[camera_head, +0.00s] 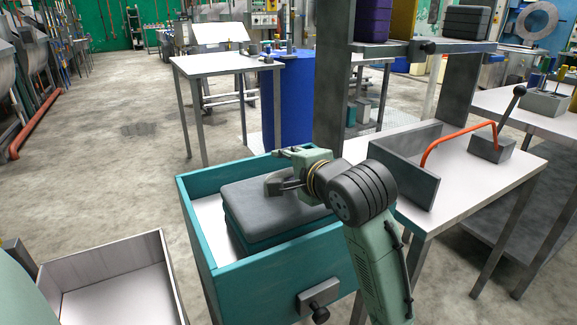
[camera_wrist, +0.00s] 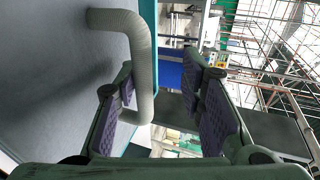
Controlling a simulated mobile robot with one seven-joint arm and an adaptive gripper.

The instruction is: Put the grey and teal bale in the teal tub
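The grey and teal bale (camera_head: 250,203) is inside the teal tub (camera_head: 243,285), between its walls, with its grey top up. Whether it rests fully on the tub's floor is hidden. My gripper (camera_head: 287,186) is low over the bale's top at its handle. In the wrist view, my gripper (camera_wrist: 165,100) has its fingers spread apart. The bale's pale handle (camera_wrist: 144,62) passes between them, with the left finger on the bale's side of the handle. The right finger is clear of it. The bale's grey face (camera_wrist: 50,75) fills the left side.
An empty grey-walled bin (camera_head: 105,275) stands at lower left. A workbench (camera_head: 480,180) with an orange-red bar and a lever is at right. A shelf (camera_head: 445,47) with purple, yellow and dark bales stands behind. A blue drum (camera_head: 290,100) is beyond the tub. Floor at left is clear.

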